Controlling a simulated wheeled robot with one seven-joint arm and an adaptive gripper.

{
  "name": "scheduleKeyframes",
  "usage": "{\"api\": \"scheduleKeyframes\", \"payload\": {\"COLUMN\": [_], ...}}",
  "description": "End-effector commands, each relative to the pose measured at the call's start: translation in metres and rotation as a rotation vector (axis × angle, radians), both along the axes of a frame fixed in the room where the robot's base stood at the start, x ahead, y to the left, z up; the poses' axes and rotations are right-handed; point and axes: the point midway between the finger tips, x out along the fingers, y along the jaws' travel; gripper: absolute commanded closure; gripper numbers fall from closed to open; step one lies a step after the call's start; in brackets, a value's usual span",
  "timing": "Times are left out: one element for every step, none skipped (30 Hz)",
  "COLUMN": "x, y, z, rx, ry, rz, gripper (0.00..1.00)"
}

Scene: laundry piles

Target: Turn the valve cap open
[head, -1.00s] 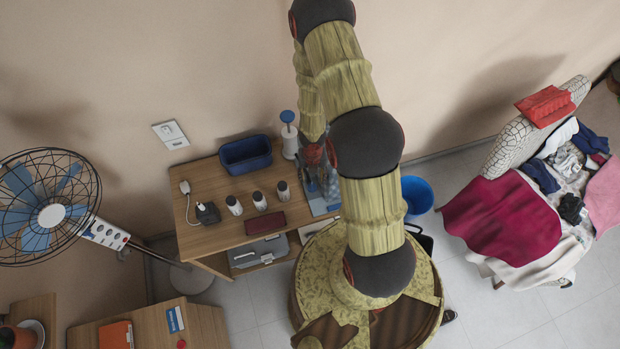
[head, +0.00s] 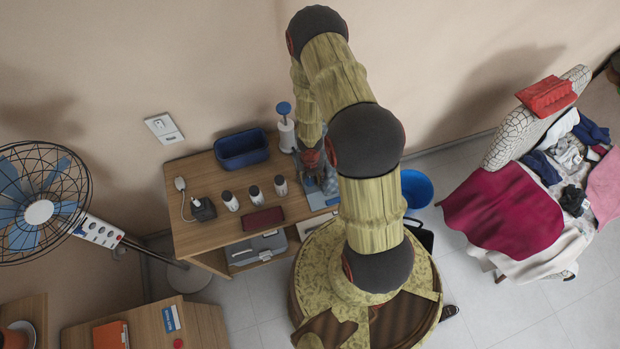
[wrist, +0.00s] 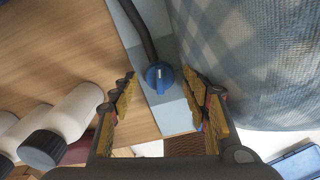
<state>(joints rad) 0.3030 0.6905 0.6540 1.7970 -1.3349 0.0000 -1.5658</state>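The valve cap (wrist: 159,76) is a round blue knob with a raised, light-marked grip. It sits on a pale blue-grey block (wrist: 176,115), with a dark hose or cable running up from it in the wrist view. My gripper (wrist: 160,88) is open, with one yellow-padded finger on each side of the cap and visible gaps to both. It holds nothing. In the head view the gripper is over the right end of the wooden desk (head: 200,237), and my arm hides much of it. I cannot make out the cap there.
White bottles with dark caps (wrist: 68,110) stand to the left. A checked grey-blue cloth-like surface (wrist: 250,60) is close on the right. A blue bin (head: 243,150) and a white holder with a blue top (head: 287,135) stand at the desk's back. A blue bucket (head: 416,188) is right of the desk.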

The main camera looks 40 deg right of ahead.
Motion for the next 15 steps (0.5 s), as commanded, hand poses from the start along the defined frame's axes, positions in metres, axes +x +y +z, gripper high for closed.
{"api": "scheduleKeyframes", "payload": {"x": [-0.0001,0.0000,-0.0001,-0.0001,-0.0001,-0.0001,-0.0001,-0.0001,-0.0001,-0.0001,-0.0001,-0.0001,-0.0001,-0.0001,-0.0001], "y": [0.0001,0.0000,0.0001,0.0001,0.0001,0.0001,0.0001,0.0001,0.0001,0.0001,0.0001,0.0001,0.0000,0.0000,0.0000], "z": [0.0000,0.0001,0.0001,0.0001,0.0001,0.0001,0.0001,0.0001,0.0001,0.0001,0.0001,0.0001,0.0001,0.0001,0.0001], "rx": [0.000,0.000,0.000,0.000,0.000,0.000,0.000,0.000,0.000,0.000,0.000,0.000,0.000,0.000,0.000], "ry": [0.000,0.000,0.000,0.000,0.000,0.000,0.000,0.000,0.000,0.000,0.000,0.000,0.000,0.000,0.000], "rz": [0.000,0.000,0.000,0.000,0.000,0.000,0.000,0.000,0.000,0.000,0.000,0.000,0.000,0.000,0.000], "gripper": [0.57,0.59,0.61,0.63,0.64,0.67,0.68,0.70,0.72,0.74,0.76,0.78,0.80,0.81,0.84]}}
